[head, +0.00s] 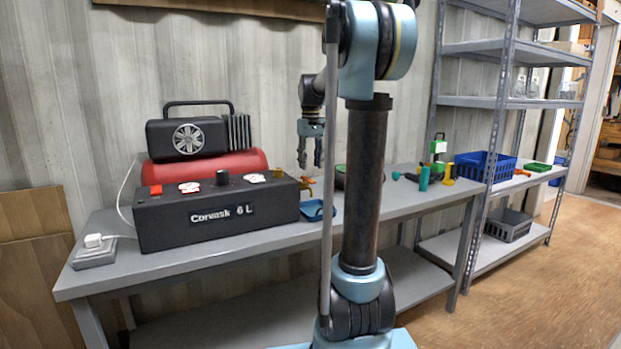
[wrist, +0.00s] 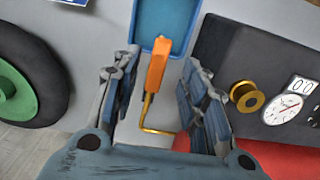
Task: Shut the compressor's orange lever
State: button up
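The compressor (head: 215,215) is a black box marked "Corvask 6 L", with a red tank and a black motor behind it, on the grey bench. Its orange lever (head: 307,181) sticks out by the brass outlet at the right end. In the wrist view the lever (wrist: 156,66) shows between my fingers, with a bent brass pipe (wrist: 160,131) below it. My gripper (head: 310,163) hangs pointing down above the lever in the head view. In the wrist view my gripper (wrist: 158,80) is open, with a gap to the lever on both sides.
A blue tray (wrist: 166,18) lies beyond the lever. A black wheel with a green hub (wrist: 15,95) is at left in the wrist view. The compressor's brass knob and gauge (wrist: 290,108) are close at right. A blue crate (head: 484,167) stands farther right.

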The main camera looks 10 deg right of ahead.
aim_at(311, 180)
jog(key=shift+f, duration=2.7)
grip_shut()
